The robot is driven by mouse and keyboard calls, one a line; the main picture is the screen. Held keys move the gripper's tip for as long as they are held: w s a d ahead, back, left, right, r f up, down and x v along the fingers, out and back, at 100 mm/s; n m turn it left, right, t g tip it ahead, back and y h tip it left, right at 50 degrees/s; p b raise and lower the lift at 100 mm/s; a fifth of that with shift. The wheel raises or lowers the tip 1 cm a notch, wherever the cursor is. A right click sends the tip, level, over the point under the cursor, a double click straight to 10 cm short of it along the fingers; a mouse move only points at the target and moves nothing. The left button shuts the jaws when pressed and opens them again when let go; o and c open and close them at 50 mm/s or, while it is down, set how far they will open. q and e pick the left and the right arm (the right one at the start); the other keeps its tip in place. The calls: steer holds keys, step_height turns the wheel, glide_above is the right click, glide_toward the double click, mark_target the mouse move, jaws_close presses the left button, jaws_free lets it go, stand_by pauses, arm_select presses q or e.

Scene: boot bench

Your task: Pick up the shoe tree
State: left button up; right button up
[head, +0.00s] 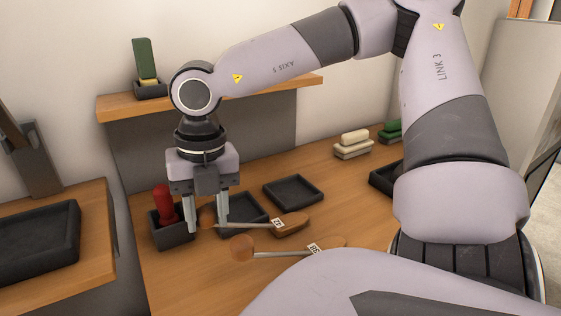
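Two wooden shoe trees with pale rods and small white labels lie on the bench. The farther shoe tree (291,224) has its round heel knob (207,216) at the left, and its rod runs right to the toe piece. The nearer shoe tree (241,248) lies in front of it, its right end partly hidden by my arm. My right gripper (207,229) points down with its fingers apart. In the picture the farther tree's knob shows between the fingers, with no clear grip on it. My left gripper is not in view.
A dark box (172,236) with a red-handled item (163,203) stands close left of the gripper. Dark trays (293,191) lie behind. Stacked pale blocks (353,145) sit farther back. A shelf (112,107) with a green-topped brush overhangs. Another tray (66,237) is at left.

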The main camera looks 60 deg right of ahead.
steer(key=shift+c, duration=1.3)
steer(key=shift+r, duration=0.1)
